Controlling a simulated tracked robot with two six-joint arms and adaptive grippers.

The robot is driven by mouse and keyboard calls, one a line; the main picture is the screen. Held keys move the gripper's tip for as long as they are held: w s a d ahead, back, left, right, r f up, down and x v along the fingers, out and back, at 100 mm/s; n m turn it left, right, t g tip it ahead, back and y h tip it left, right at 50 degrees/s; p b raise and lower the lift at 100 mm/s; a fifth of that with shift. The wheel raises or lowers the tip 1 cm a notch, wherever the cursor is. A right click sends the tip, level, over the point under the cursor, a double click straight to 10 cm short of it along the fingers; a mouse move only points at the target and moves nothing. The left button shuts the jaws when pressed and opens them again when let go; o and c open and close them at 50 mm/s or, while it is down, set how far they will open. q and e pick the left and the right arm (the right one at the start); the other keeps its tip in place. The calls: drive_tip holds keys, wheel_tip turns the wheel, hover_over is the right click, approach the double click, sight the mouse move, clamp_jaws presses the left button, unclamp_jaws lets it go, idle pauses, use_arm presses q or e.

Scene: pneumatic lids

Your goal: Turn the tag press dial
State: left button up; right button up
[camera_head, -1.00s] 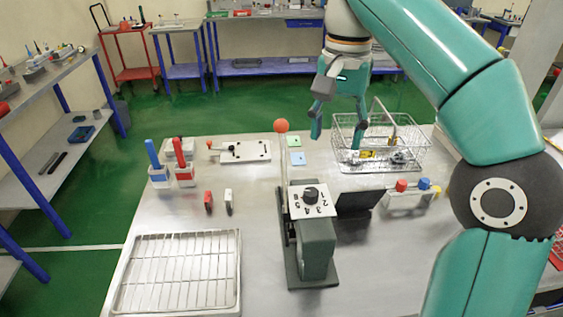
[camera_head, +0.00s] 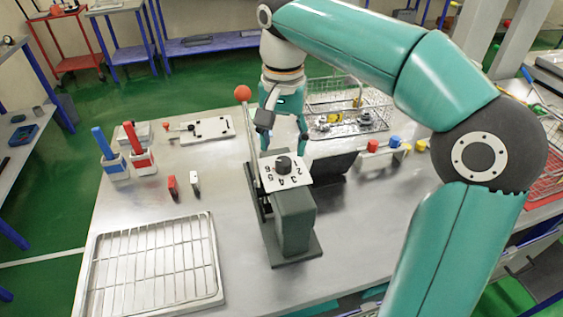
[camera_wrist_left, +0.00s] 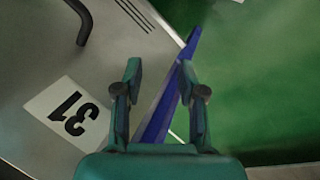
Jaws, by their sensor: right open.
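The tag press (camera_head: 294,222) is a dark grey machine on a base plate in the middle of the bench. Its black dial (camera_head: 283,164) sits on a white number plate (camera_head: 288,177) on top. A lever with a red ball (camera_head: 242,92) rises on its left side. My right gripper (camera_head: 283,144) is open, fingers pointing down, close behind and above the dial in the head view; whether it touches is not clear. My left gripper (camera_wrist_left: 160,70) is open and empty in the left wrist view, over the bench edge and green floor.
A wire basket (camera_head: 345,95) with parts stands behind the press. A dark panel (camera_head: 335,168) and a holder with coloured caps (camera_head: 396,146) are to its right. A wire rack tray (camera_head: 150,270) lies front left. A plate marked 31 (camera_wrist_left: 65,112) shows in the left wrist view.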

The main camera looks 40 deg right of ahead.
sight(283, 160)
drive_tip(key=shift+f, duration=2.15)
drive_tip(key=c, duration=1.1)
drive_tip(key=shift+a, duration=0.1)
clamp_jaws()
